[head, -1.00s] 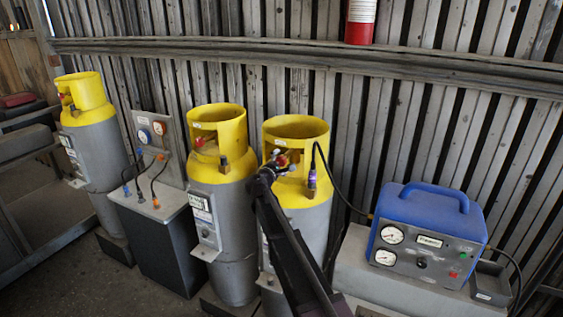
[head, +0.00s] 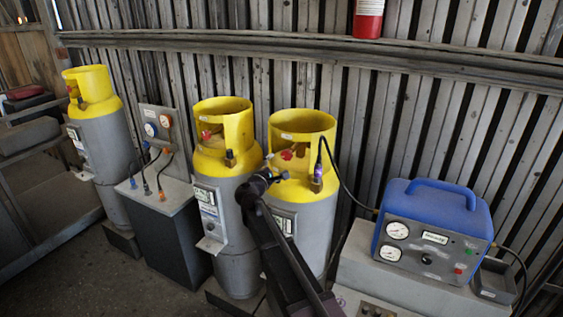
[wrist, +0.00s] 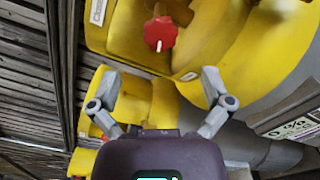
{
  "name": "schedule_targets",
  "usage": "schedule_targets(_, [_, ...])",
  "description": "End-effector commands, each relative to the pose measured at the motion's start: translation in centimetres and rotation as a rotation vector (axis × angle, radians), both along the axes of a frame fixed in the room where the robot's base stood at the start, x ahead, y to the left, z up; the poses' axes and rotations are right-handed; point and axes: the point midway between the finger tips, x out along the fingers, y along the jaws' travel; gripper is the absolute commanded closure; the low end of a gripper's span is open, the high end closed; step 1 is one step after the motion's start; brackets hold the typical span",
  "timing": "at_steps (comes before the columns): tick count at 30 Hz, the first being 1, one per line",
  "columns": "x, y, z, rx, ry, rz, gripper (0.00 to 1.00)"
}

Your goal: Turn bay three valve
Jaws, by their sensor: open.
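Three grey cylinders with yellow collars stand in a row: left (head: 105,140), middle (head: 220,195) and right (head: 315,210). The right cylinder's red valve knob (head: 287,155) shows inside its collar opening. My gripper (head: 262,180) is in front of this cylinder, a little below and left of the knob. In the wrist view, a red knob (wrist: 160,33) with a white mark lies ahead of my open gripper (wrist: 157,76). The fingers are spread and empty, with a visible gap to the knob. My arm hides part of the right cylinder's body.
A blue-topped gauge unit (head: 430,225) stands on a grey bench at right; a black hose runs from it to the right cylinder. A grey box (head: 165,230) with a gauge panel (head: 163,130) stands between the left and middle cylinders. A slatted wall is behind.

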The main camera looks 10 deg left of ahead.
Motion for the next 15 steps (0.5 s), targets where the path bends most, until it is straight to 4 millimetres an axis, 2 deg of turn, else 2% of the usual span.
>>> schedule_targets(1, [-0.8,0.2,0.0,0.0,0.0,0.0,0.01])
schedule_targets(6, [-2.2,0.7,0.0,0.0,0.0,0.0,0.01])
schedule_targets(15, [-2.6,0.9,0.0,0.0,0.0,-0.001,0.01])
